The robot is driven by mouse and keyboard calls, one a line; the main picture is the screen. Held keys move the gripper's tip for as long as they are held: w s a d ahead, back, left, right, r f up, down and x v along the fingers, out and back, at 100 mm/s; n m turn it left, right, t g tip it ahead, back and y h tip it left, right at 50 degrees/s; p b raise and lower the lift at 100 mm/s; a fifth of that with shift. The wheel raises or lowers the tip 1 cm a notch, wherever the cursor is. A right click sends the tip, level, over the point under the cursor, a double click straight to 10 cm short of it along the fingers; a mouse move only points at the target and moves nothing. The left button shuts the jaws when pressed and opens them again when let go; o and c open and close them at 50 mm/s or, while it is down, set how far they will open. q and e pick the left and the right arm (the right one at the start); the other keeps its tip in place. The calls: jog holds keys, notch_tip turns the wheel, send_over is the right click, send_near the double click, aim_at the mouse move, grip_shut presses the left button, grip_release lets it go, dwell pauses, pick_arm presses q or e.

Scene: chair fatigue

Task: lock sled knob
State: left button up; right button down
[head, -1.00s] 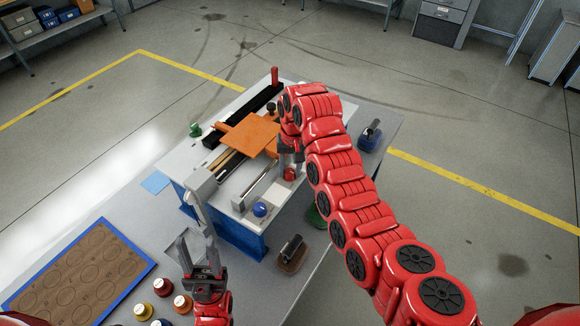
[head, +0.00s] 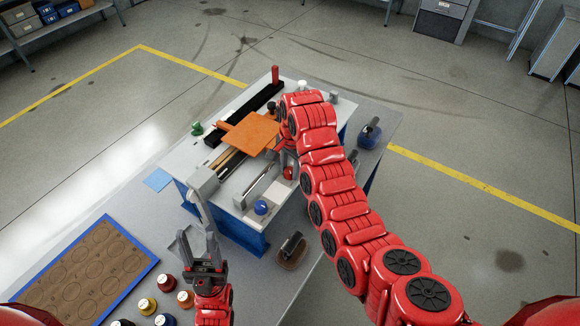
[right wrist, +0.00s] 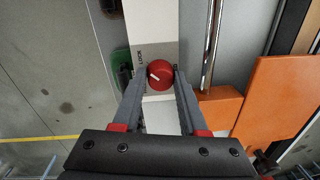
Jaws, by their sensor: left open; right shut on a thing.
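The red knob (right wrist: 159,75) sits on a pale strip with a grey label reading LOCK beside it, in the right wrist view. A short white mark on its top slants toward the left of that picture. My right gripper (right wrist: 161,84) is shut on the knob, one finger at each side. In the head view the knob (head: 289,173) shows as a small red patch below my right wrist. The orange sled plate (head: 250,132) lies on the fixture left of my right gripper; it also shows in the wrist view (right wrist: 268,100). My left gripper (head: 197,247) is open and empty, low over the bench.
A blue ball-topped knob (head: 261,207) and a dark roller on a block (head: 292,250) stand nearer. Several coloured jars (head: 166,284) stand by my left gripper. A blue-edged brown board (head: 88,266) lies at left. A red upright handle (head: 275,75) rises at the fixture's far end.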

jog(key=shift+r+m, duration=0.1)
jog(key=shift+m, duration=0.2)
jog(key=shift+c, duration=2.2)
grip_release()
jog(key=shift+r, duration=0.7)
notch_tip(320, 180, up, 16)
jog(key=b, duration=0.2)
jog(key=shift+s+d, duration=0.4)
jog(key=shift+s, duration=0.05)
jog(key=shift+f, duration=0.15)
